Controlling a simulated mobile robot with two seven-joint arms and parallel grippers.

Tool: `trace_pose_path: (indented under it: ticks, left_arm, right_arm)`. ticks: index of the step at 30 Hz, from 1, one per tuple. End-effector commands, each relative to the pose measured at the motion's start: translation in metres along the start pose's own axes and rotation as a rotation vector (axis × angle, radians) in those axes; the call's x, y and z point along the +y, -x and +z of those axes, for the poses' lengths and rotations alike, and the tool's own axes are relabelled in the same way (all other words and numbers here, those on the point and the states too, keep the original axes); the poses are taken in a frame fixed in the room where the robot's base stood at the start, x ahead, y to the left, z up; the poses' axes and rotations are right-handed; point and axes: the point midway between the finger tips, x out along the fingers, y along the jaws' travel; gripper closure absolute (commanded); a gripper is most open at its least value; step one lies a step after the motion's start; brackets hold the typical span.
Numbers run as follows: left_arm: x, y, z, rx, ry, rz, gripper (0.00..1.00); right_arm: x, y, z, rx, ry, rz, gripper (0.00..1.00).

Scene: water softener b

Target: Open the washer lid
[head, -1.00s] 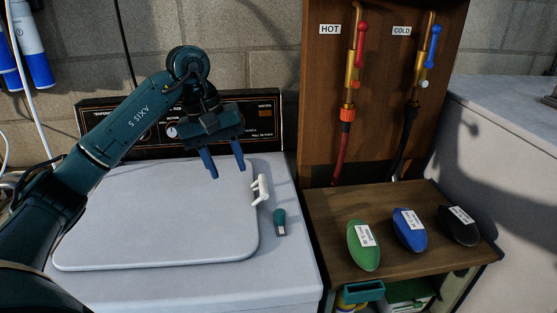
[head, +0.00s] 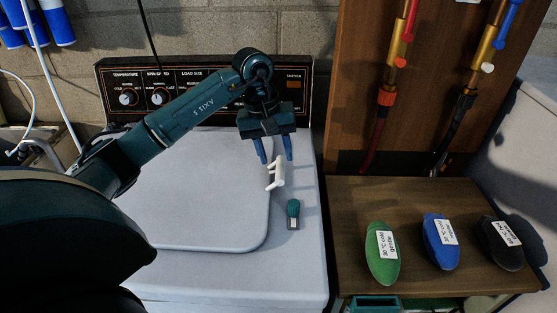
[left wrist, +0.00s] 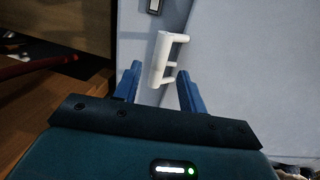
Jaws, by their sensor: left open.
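The washer lid (head: 205,205) is a pale, flat, rounded panel lying shut on top of the white washer (head: 235,285) in the head view. A white handle (head: 277,173) stands at the lid's right edge; it also shows in the left wrist view (left wrist: 160,60). My left gripper (head: 275,162) is open, its two blue fingers pointing down at the handle. In the left wrist view the handle lies between and just beyond the open fingertips (left wrist: 159,80); I cannot tell whether they touch it. My right gripper is not in view.
The control panel (head: 190,85) stands behind the lid. To the right, a wooden shelf (head: 400,205) holds green, blue and black pods, below hot and cold hoses.

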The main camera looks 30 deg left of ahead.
Motion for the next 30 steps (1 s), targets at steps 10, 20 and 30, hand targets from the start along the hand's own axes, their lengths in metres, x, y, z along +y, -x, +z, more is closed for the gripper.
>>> trace_pose_path:
  ticks: [10,20,30]
  left_arm:
    - [0.0,-0.035,0.0,0.0,0.0,0.0,0.59]
    - [0.0,-0.036,0.0,0.001,-0.001,0.001,0.64]
    - [0.0,-0.036,0.0,0.001,-0.001,0.0,0.92]
  right_arm:
    - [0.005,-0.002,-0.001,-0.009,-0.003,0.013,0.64]
    - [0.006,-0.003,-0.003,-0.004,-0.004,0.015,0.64]
    - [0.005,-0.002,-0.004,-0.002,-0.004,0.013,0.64]
